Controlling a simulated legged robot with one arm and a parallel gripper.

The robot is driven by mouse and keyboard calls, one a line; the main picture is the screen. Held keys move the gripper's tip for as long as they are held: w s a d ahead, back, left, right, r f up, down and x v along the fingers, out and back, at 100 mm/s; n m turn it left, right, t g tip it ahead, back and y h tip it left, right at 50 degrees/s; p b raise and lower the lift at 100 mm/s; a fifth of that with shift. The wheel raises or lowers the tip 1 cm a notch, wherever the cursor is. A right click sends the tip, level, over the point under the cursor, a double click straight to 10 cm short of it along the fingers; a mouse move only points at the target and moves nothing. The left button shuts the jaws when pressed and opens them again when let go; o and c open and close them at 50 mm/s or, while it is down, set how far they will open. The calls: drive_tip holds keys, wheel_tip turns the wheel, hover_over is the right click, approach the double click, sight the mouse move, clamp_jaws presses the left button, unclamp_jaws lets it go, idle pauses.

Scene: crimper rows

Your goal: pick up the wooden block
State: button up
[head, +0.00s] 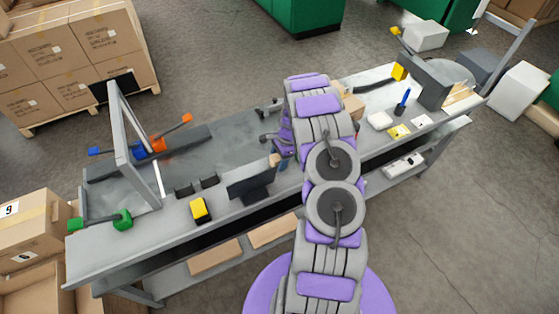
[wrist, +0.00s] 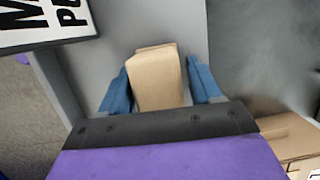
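The wooden block (wrist: 156,80) is light tan and shows in the middle of the wrist view, between the two blue fingers of my gripper (wrist: 160,88). One finger stands on each side of it. A narrow gap shows at its right side; the left finger is very close to it, and contact there is unclear. The block's near end is hidden by my gripper body. In the head view, a small tan end of the block (head: 275,160) shows beside my gripper (head: 282,162), just behind the dark display. Whether it rests on the bench is unclear.
A dark display (head: 251,184) stands on the grey bench (head: 110,250) close to my gripper. A white sign (wrist: 45,22) fills the wrist view's top left.

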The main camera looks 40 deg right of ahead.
sight(279, 158)
drive_tip(key=shift+a, duration=0.15)
drive_tip(key=c, duration=0.8)
drive_tip(key=shift+r, duration=0.1)
drive_tip(key=shift+r, duration=0.55)
wheel_tip(279, 158, up, 2)
drive_tip(key=shift+r+p, duration=0.15)
drive_tip(key=shift+p, duration=0.35)
drive_tip(key=shift+s+d+r, duration=0.2)
drive_tip(key=shift+s+d, duration=0.1)
drive_tip(key=shift+s, duration=0.25)
drive_tip(key=s+d, duration=0.1)
drive_tip(key=s, duration=0.3)
drive_tip(key=s+d+p, duration=0.1)
drive_tip(key=s+d, duration=0.1)
drive_tip(key=s, duration=0.3)
drive_tip(key=s+d+r+p, duration=0.1)
drive_tip(key=s+d, duration=0.1)
drive_tip(key=s, duration=0.3)
